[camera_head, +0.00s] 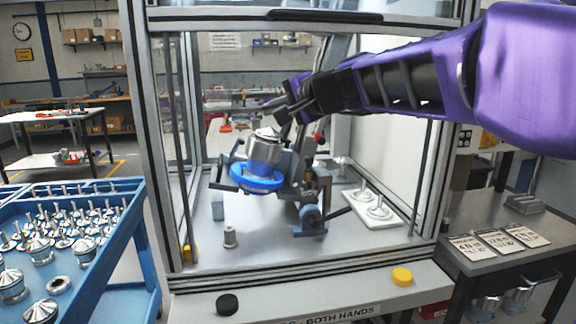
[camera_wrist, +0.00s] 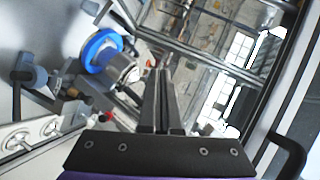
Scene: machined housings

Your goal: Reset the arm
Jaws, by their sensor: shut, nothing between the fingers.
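My purple arm reaches from the upper right into the framed enclosure in the head view. My gripper (camera_head: 277,108) is just above and to the right of a silver machined housing (camera_head: 264,146), which sits in a blue ring (camera_head: 257,178) on a fixture. In the wrist view my gripper (camera_wrist: 160,72) points away with its fingers together and nothing between them. The housing (camera_wrist: 122,66) and the blue ring (camera_wrist: 99,50) are to the left of the fingers there. In the head view I cannot tell whether the fingertips touch the housing.
Enclosure posts (camera_head: 155,150) stand on both sides of the opening. A white plate with metal parts (camera_head: 371,208) lies right of the fixture. A blue cart (camera_head: 118,238) with many parts is at left, a grey table (camera_head: 500,228) at right. Black (camera_head: 227,304) and yellow (camera_head: 402,276) buttons sit in front.

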